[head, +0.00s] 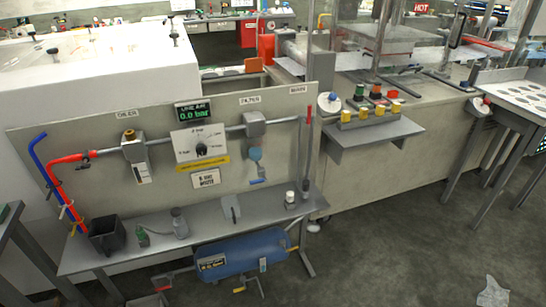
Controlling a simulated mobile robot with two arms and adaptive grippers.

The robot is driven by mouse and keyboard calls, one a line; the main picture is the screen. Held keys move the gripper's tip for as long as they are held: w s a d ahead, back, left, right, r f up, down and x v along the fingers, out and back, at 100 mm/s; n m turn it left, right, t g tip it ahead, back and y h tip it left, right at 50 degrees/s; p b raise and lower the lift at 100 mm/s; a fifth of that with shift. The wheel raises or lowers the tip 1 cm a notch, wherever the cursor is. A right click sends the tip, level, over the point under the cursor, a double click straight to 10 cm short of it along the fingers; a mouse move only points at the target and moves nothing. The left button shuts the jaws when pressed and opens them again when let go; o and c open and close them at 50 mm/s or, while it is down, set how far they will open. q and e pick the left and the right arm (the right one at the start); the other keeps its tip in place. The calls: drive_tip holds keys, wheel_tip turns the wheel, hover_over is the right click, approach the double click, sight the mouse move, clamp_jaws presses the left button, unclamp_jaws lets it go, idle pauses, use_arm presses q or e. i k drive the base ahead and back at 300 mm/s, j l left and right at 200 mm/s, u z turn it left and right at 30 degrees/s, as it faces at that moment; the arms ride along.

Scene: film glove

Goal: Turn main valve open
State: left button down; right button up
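A beige panel (100,170) carries a grey pipe line with several fittings. At the panel's right end, beside a small label that appears to read MAIN (298,90), a red lever (308,107) stands upright near the end of the pipe; this looks like the main valve. The green display (194,112) reads 0.0 bar. A dial plate with a black knob (201,148) sits below the display. The filter fitting (254,124) is left of the red lever, and the oiler fitting (133,148) is further left. Neither of my grippers shows.
A grey shelf (150,262) below the panel holds a black cup (106,236) and several small items. A blue tank (240,254) is under it. A side shelf (372,135) with yellow-topped parts juts out at right. The floor (400,240) at right is mostly clear.

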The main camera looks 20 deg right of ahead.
sight(308, 122)
drive_tip(key=l+u, duration=0.1)
drive_tip(key=u, duration=0.25)
drive_tip(key=l+u, duration=0.1)
drive_tip(key=u, duration=0.25)
drive_tip(key=l+u, duration=0.1)
drive_tip(key=u, duration=0.25)
drive_tip(key=l+u, duration=0.25)
drive_tip(key=l, duration=0.2)
drive_tip(key=k+l+u, duration=0.2)
drive_tip(key=l, duration=0.2)
drive_tip(key=k+l+u, duration=0.1)
drive_tip(key=l+u, duration=0.15)
drive_tip(key=l, duration=0.15)
drive_tip(key=k+l+u, duration=0.2)
drive_tip(key=l, duration=0.2)
